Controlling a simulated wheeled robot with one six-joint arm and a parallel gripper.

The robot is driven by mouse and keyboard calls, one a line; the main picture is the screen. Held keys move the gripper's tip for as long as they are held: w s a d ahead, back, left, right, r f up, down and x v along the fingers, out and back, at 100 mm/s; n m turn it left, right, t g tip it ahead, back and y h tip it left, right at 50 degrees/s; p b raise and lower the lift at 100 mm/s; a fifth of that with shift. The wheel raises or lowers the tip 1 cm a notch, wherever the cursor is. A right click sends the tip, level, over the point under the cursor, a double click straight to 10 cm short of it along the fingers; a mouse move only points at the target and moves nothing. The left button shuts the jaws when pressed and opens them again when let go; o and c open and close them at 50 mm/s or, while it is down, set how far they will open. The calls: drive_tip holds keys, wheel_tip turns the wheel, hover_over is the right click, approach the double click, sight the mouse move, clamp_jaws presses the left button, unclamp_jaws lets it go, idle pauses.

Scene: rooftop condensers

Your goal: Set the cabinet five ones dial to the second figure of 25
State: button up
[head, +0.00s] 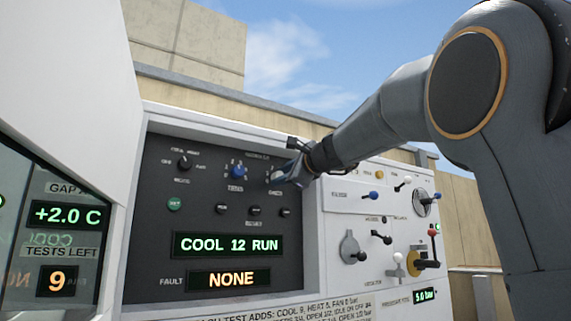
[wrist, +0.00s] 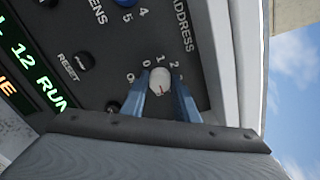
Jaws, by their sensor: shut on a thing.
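The ones dial (wrist: 160,78) is a white knob with a small reddish mark on its face, under the "ADDRESS" lettering in the wrist view. Figures 0, 1 and 2 show around its far side; which figure it points to I cannot tell. My gripper (wrist: 162,101) has a blue finger on each side of this knob and is shut on it. In the head view my gripper (head: 288,174) reaches the upper right of the dark panel (head: 155,240) and mostly hides the ones dial. The blue tens dial (head: 238,172) stands just left of it, and partly shows in the wrist view (wrist: 125,3).
A black reset knob (wrist: 84,62) sits close by. Below are a green button (head: 174,204) and displays reading "COOL 12 RUN" (head: 229,244) and "NONE" (head: 231,279). Levers and switches (head: 385,238) crowd the white panel at right. A glass-fronted unit (head: 60,245) stands at left.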

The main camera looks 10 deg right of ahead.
drive_tip(key=shift+s+a+r+m+p, duration=0.15)
drive_tip(key=shift+m+p, duration=0.25)
drive_tip(key=shift+m, duration=0.4)
drive_tip(key=shift+w+r+m+p, duration=0.1)
drive_tip(key=shift+r+m+p, duration=0.2)
drive_tip(key=shift+m, duration=0.5)
drive_tip(key=o, duration=0.9)
drive_tip(key=shift+f, duration=0.1)
drive_tip(key=shift+o, duration=0.8)
drive_tip(key=shift+f, duration=0.15)
drive_tip(key=b+v, duration=0.2)
drive_tip(key=v, duration=0.6)
